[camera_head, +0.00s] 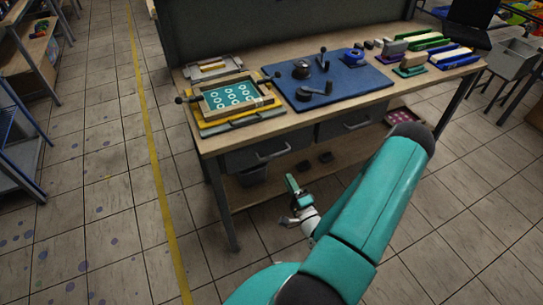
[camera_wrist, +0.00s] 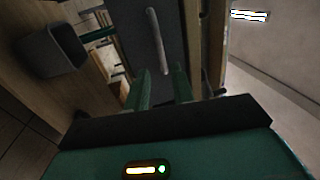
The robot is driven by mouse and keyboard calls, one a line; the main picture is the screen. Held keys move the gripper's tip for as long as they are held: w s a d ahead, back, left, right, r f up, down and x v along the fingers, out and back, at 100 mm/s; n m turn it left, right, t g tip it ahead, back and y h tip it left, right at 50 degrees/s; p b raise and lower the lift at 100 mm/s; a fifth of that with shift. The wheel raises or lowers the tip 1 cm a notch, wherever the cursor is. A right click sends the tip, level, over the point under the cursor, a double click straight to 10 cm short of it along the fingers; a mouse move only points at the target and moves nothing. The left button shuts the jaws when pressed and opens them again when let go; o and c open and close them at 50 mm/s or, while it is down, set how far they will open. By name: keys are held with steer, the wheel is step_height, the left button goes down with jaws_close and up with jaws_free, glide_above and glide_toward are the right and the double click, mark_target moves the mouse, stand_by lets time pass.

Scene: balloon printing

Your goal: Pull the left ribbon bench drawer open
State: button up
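The left bench drawer (camera_head: 240,158) is a dark grey front under the left part of the wooden bench, with a pale bar handle (camera_head: 273,152). It looks closed. In the wrist view, the dark drawer front (camera_wrist: 172,20) and its handle (camera_wrist: 155,40) appear ahead of the fingers. My gripper (camera_head: 294,186) is in front of the bench, lower than the handle and a little to its right in the head view. In the wrist view, my gripper (camera_wrist: 163,76) is open and empty, its two green fingers apart; the handle's near end shows between them, without visible contact.
A second drawer (camera_head: 352,122) is to the right. A framed screen (camera_head: 262,99) and a blue mat (camera_head: 345,82) lie on the bench top (camera_head: 222,139). A grey bin (camera_wrist: 55,50) shows left in the wrist view. Tiled floor in front of the bench is clear.

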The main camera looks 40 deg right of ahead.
mark_target(276, 155)
steer(key=x, duration=1.1)
steer(key=shift+w+d, duration=0.15)
steer(key=shift+w, duration=0.25)
steer(key=shift+c, duration=0.3)
jaws_close()
